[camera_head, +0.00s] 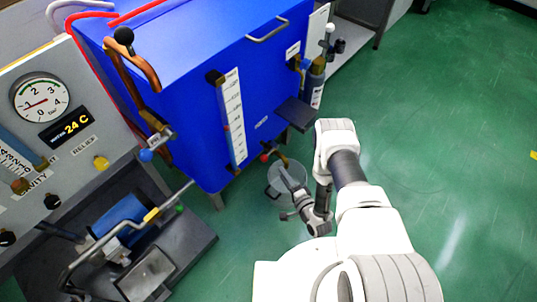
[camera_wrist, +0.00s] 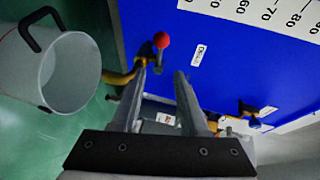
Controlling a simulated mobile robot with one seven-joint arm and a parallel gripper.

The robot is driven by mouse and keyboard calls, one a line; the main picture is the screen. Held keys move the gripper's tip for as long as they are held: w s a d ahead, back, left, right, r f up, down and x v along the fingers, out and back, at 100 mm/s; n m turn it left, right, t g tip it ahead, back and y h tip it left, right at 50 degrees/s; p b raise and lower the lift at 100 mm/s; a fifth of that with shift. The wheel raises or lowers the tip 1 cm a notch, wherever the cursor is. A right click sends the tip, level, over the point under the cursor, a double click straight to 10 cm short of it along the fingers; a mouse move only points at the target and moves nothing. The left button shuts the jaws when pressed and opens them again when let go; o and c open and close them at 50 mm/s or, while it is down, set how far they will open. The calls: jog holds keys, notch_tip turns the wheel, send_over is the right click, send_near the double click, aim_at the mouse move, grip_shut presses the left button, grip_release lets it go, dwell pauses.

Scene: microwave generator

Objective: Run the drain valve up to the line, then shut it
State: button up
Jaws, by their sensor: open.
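The drain valve has a red ball handle (camera_wrist: 161,40) and a brass-yellow pipe on the blue tank's lower front, beside a small "Drain" label (camera_wrist: 199,54). In the head view the red handle (camera_head: 264,157) shows low on the tank. A translucent grey bucket (camera_wrist: 70,75) with dark handles stands on the floor by the outlet; it also shows in the head view (camera_head: 272,182), partly behind my gripper. My gripper (camera_wrist: 161,72) is open and empty, its fingertips just short of the red handle. Whether they touch it, I cannot tell. No liquid is clearly visible in the bucket.
The blue tank (camera_head: 190,75) carries a white level scale (camera_head: 234,115). A blue-handled valve (camera_wrist: 253,122) is at the right in the wrist view. A gauge panel (camera_head: 50,120) and a pump on a grey base (camera_head: 195,235) stand left. Green floor is clear at right.

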aim_at(269, 153)
jog(key=b+x, duration=0.4)
jog(key=x, duration=0.9)
jog(key=shift+w+a+f, duration=0.1)
jog(key=shift+w, duration=0.05)
grip_shut()
dwell(0.8)
